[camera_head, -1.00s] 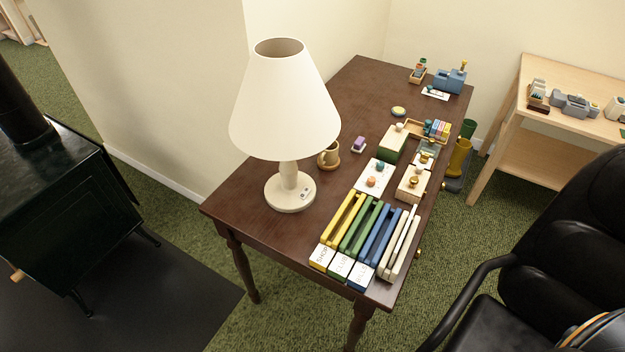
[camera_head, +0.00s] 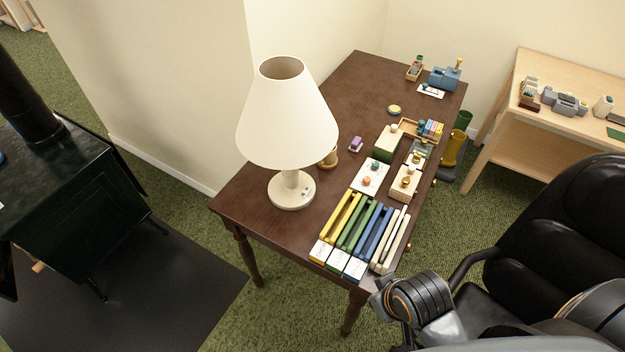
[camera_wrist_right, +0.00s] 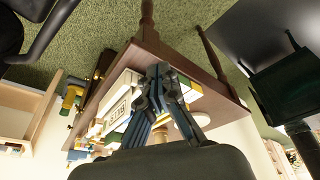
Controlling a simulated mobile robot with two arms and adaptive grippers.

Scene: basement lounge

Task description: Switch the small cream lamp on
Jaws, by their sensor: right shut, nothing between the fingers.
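The small cream lamp (camera_head: 288,112) stands upright on the dark wooden desk (camera_head: 318,95), near its left edge. Its round base (camera_head: 291,191) has small buttons (camera_head: 308,191) on its right side. I cannot tell whether it is lit. My right gripper shows in the right wrist view (camera_wrist_right: 162,72) with its fingertips together and nothing between them. In the head view my right arm reaches in at the bottom right, beside the desk's front corner and well apart from the lamp. My left gripper is not in view.
Yellow, green, blue and cream files (camera_head: 359,233) stand near the desk's front right corner, between my right arm and the lamp. A mug (camera_head: 330,158) sits behind the lamp. A black chair (camera_head: 560,230) is at right, a dark stove (camera_head: 75,200) at left.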

